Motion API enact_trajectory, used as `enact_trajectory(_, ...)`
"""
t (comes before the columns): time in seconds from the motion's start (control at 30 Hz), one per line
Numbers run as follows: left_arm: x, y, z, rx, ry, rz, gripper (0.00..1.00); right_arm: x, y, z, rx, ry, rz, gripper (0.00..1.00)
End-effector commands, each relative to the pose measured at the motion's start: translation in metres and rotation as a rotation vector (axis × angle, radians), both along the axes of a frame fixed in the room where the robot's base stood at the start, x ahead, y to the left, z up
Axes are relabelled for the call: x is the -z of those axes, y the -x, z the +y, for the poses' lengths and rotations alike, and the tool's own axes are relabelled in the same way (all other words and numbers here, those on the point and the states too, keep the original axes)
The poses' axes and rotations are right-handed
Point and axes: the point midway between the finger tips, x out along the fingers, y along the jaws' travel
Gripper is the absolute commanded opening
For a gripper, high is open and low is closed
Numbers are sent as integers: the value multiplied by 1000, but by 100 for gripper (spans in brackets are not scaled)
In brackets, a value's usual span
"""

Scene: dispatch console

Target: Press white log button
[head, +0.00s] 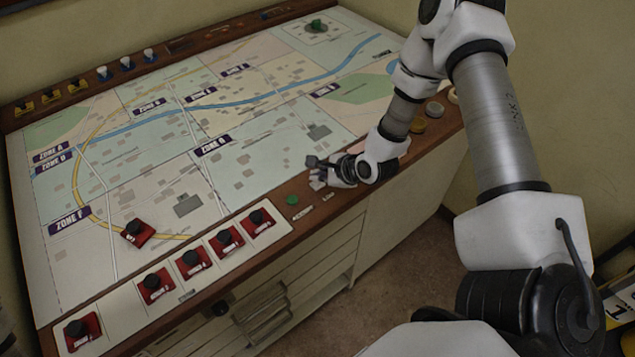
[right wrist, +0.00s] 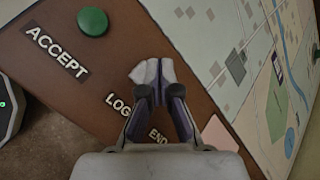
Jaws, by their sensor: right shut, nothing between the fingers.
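The white log button (head: 318,184) is on the console's wooden front rail, beside the LOG label (head: 328,196). In the right wrist view a pale shape (right wrist: 150,70) lies at my fingertips, above the LOG label (right wrist: 117,103); the fingers partly cover that spot. My right gripper (head: 316,165) is shut and empty, right at the log button; I cannot tell whether it touches or presses it. The right gripper also shows in the right wrist view (right wrist: 158,90).
A green button (head: 292,200) with an ACCEPT label (right wrist: 55,48) sits close by on the rail. Several red blocks with black knobs stand along the front of the map panel (head: 150,195).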

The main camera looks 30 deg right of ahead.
Motion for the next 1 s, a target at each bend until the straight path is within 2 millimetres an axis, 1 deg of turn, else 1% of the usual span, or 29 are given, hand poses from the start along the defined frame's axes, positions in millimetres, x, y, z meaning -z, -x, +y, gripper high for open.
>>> enact_trajectory(0.73,1,0,0,0,0,0,58,1,0,0,0,0,0,0)
enact_trajectory(1.0,13,0,0,0,0,0,58,9,0,0,0,0,0,0)
